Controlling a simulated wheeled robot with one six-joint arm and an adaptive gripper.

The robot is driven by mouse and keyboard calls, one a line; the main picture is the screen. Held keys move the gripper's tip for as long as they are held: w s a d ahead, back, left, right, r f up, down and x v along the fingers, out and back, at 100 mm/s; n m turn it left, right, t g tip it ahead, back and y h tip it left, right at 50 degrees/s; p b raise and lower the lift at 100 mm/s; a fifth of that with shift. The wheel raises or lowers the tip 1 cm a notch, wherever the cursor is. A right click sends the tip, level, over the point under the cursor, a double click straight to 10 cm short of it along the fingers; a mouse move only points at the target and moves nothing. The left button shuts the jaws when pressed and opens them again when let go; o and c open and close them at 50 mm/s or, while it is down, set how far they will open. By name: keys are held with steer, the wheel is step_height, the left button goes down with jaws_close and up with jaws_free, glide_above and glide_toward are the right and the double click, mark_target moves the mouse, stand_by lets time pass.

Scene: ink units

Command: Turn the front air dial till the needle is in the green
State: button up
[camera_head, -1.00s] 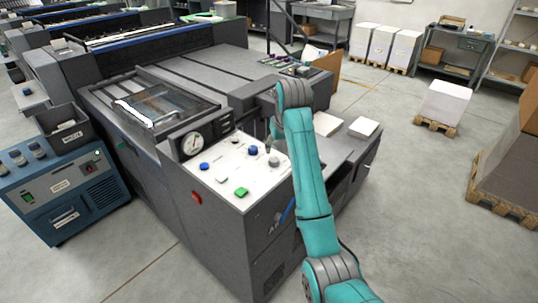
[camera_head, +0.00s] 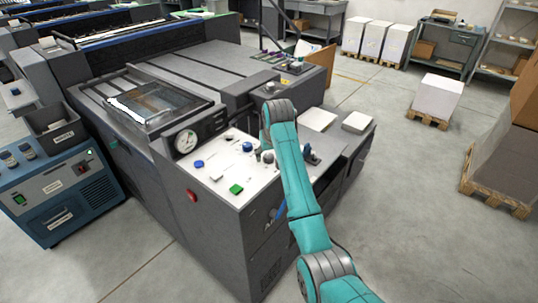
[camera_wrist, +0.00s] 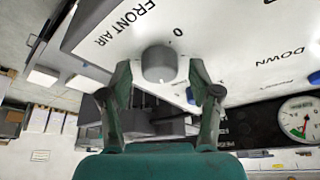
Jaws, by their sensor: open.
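The front air dial (camera_wrist: 158,63) is a round grey knob beside the printed words FRONT AIR and a 0 in the wrist view. My gripper (camera_wrist: 160,75) is open, with one finger on each side of the dial and a visible gap on both sides. In the head view the grey dial (camera_head: 268,157) is on the white panel, close to my arm, which hides most of the gripper. The round gauge (camera_head: 186,141) stands at the panel's back left; it also shows in the wrist view (camera_wrist: 298,120), with red and green marks. Its exact needle reading is too small to tell.
The white panel (camera_head: 214,163) also carries blue knobs (camera_head: 198,164) (camera_head: 247,147) and a green button (camera_head: 236,189). A red button (camera_head: 192,195) is on the machine's side. A blue cabinet (camera_head: 65,195) stands at left. The floor in front is clear.

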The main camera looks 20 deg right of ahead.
steer(key=c, duration=1.1)
steer(key=shift+a+m+h, duration=0.1)
steer(key=shift+m+h, duration=0.7)
steer(key=shift+m, duration=1.3)
steer(key=shift+c, duration=0.2)
steer(key=o, duration=1.1)
steer(key=shift+o, duration=0.2)
